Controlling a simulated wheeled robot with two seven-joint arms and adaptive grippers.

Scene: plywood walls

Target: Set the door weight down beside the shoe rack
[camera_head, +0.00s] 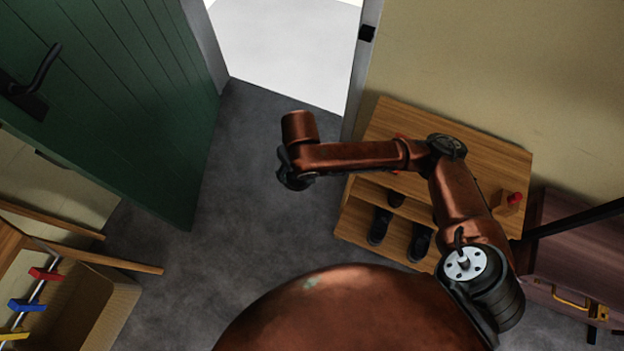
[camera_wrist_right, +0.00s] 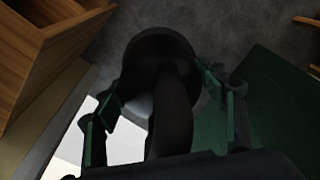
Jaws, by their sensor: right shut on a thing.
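The door weight (camera_wrist_right: 172,85) is dark, with a round body and a thick handle, and fills the middle of the right wrist view. My right gripper (camera_wrist_right: 160,98) has one finger on each side of it and is shut on it. The weight appears held above the grey floor. In the head view the wrist hides the gripper and the weight. The shoe rack (camera_head: 490,152) is wooden and stands right of my right wrist, against the wall, with dark shoes (camera_head: 379,226) inside. Its wood also shows at the upper left of the wrist view (camera_wrist_right: 28,62). My left gripper is out of view.
A green door (camera_head: 120,100) stands open at the left, with a bright doorway (camera_head: 285,50) behind. Grey floor (camera_head: 235,200) is clear between door and rack. A wooden piece with coloured pegs (camera_head: 28,304) is at lower left. A dark reddish chest (camera_head: 575,240) stands right of the rack.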

